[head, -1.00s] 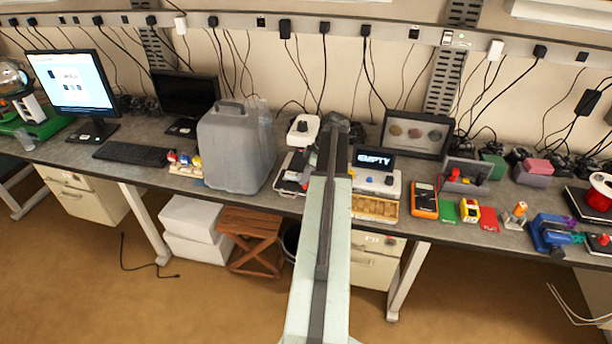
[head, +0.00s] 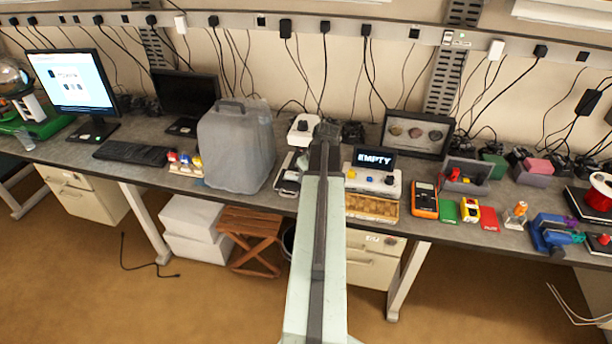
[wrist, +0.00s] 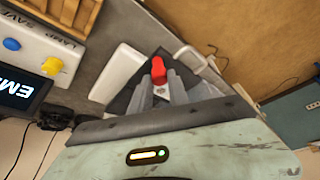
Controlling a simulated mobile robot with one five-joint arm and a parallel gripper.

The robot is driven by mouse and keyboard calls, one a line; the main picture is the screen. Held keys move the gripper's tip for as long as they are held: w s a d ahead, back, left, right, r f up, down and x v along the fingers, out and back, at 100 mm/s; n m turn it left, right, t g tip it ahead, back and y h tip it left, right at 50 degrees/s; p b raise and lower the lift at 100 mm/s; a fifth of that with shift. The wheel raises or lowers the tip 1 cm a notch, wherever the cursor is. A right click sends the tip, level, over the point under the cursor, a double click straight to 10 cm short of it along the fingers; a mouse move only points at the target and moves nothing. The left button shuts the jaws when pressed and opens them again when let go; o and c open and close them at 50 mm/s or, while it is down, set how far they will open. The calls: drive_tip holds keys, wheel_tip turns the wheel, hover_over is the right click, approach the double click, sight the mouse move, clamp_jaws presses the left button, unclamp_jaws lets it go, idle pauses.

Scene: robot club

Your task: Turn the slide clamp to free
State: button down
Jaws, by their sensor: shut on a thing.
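The slide clamp shows in the wrist view as a small red lever (wrist: 158,70) on a dark base. My gripper (wrist: 164,84) has its two grey fingers closed around the near part of the red lever. The markings of the clamp's positions are not readable. My arm hides the clamp and my fingertips there.
A white control box (head: 373,181) with an "EMPTY" display (head: 375,158) stands just right of my arm. A wooden tray (head: 372,207) lies in front of it. A large grey jerrycan (head: 236,147) stands to the left. A white block (wrist: 118,72) is close beside my fingers.

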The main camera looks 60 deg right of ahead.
drive_tip(key=shift+a+m+h, duration=0.1)
drive_tip(key=shift+m+h, duration=0.2)
drive_tip(key=shift+m, duration=0.5)
drive_tip(key=c, duration=1.3)
unclamp_jaws()
drive_tip(key=shift+r, duration=0.1)
drive_tip(key=p+v, duration=0.7)
drive_tip(key=shift+s+r, duration=0.1)
drive_tip(key=shift+r, duration=0.2)
